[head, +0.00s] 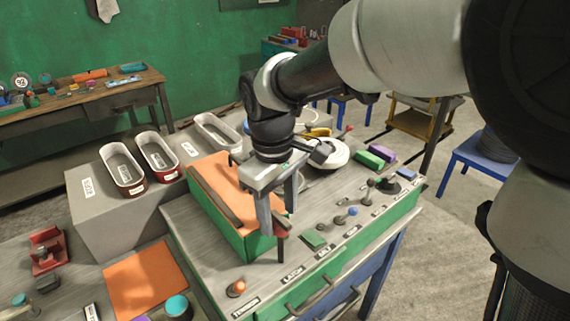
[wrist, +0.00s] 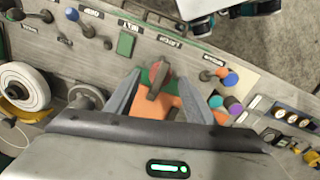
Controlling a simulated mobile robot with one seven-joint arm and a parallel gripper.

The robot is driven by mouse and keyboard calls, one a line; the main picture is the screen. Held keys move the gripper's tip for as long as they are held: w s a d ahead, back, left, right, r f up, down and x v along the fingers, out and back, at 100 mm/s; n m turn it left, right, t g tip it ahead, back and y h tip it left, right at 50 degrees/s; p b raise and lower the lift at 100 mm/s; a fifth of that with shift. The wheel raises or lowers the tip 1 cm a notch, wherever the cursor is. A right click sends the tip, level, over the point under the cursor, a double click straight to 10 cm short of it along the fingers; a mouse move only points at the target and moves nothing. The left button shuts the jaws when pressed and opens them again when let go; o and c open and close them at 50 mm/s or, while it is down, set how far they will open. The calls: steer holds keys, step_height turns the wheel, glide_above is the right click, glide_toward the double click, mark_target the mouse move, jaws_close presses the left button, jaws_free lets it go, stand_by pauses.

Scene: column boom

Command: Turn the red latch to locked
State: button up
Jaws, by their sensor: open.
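The red latch (wrist: 159,76) shows in the wrist view as a short red and dark bar between my open fingers, by the edge of a green box with an orange top. In the head view the latch (head: 281,231) is a small red piece at the box's front corner, partly hidden by my gripper. My gripper (head: 275,217) points down over that corner with its fingers apart. In the wrist view my gripper (wrist: 161,92) has one finger on each side of the latch. I cannot tell whether either finger touches it. No locked mark can be made out.
The green box (head: 262,246) stands on a grey bench. An orange knob (head: 237,287), a green button (head: 314,239) and a blue-tipped lever (head: 352,211) stand along the labelled front edge. A white roll (head: 335,153) lies behind. White-rimmed bins (head: 122,166) stand to the left.

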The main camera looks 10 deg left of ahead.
step_height(320, 180, up, 16)
steer(key=p, duration=0.1)
steer(key=shift+s+a, duration=0.2)
steer(key=shift+s, duration=0.25)
steer(key=s+d+f+m+t, duration=0.1)
steer(key=s+d+m, duration=0.2)
steer(key=d, duration=0.5)
steer(key=s+d+f+m+t+p, duration=0.1)
steer(key=s+d+f+m+t, duration=0.1)
steer(key=d+m, duration=0.3)
steer(key=s+d+f+m+t, duration=0.2)
steer(key=s+d+m, duration=0.2)
steer(key=d, duration=0.8)
steer(key=shift+s+p, duration=0.3)
steer(key=shift+s, duration=0.15)
